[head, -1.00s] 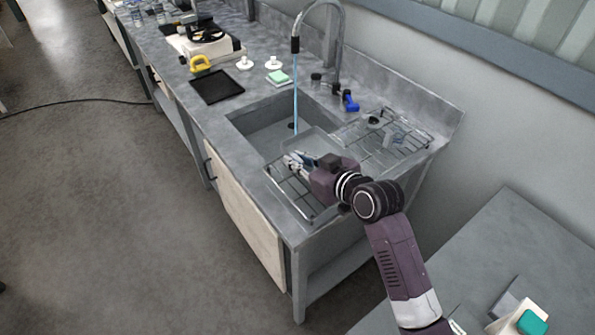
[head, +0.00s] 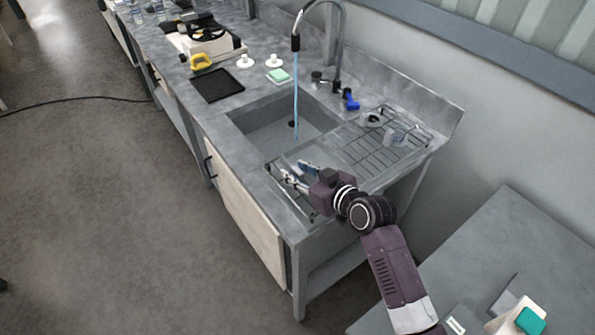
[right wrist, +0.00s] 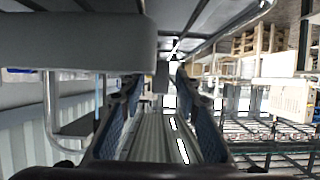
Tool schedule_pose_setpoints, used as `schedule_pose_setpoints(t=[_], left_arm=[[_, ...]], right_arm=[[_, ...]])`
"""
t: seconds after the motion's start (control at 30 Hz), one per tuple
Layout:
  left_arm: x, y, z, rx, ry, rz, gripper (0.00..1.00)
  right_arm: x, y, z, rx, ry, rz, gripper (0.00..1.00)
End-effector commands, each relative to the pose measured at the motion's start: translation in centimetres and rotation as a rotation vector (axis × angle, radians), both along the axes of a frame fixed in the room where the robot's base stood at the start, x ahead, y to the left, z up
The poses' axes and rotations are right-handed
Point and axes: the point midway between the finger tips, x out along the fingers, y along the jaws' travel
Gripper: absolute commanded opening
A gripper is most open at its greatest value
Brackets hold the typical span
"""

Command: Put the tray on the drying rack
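My right gripper (head: 291,172) is over the near left part of the wire drying rack (head: 385,150), beside the sink. Its two fingers are apart in the head view. In the right wrist view the blue-padded fingers (right wrist: 158,110) also stand apart, with nothing clearly clamped between them. A flat grey piece (head: 322,158), which looks like the tray, lies at or just above the rack beside the fingers. It blends with the grey counter, and my gripper hides part of it. I cannot tell if it touches the rack. My left gripper is out of view.
Water runs from the tap (head: 338,50) into the sink (head: 280,125). A black flat tray-like panel (head: 217,85), a green sponge (head: 278,76) and a yellow object (head: 201,62) are on the counter. Small items sit on the rack's far right end. A side table (head: 480,260) is at lower right.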

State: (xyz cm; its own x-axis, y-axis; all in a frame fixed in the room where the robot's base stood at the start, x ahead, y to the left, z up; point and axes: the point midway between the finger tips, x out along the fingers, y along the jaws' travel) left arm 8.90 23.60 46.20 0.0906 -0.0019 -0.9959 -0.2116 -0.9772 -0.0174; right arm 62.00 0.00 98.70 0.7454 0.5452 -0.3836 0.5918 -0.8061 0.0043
Motion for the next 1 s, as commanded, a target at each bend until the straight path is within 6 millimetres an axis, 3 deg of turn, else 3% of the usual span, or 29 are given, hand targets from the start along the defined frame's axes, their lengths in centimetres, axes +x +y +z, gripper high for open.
schedule_pose_setpoints(t=[0.27,0.7,1.0], left_arm=[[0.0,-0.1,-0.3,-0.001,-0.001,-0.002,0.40],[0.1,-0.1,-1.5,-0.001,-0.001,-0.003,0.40],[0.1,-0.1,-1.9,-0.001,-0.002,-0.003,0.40]], right_arm=[[-1.0,-0.8,0.4,-0.002,-0.001,0.000,0.30],[-6.9,-5.0,3.4,-0.002,-0.002,0.001,0.30],[-8.9,-6.5,4.5,-0.001,0.000,0.000,0.30]])
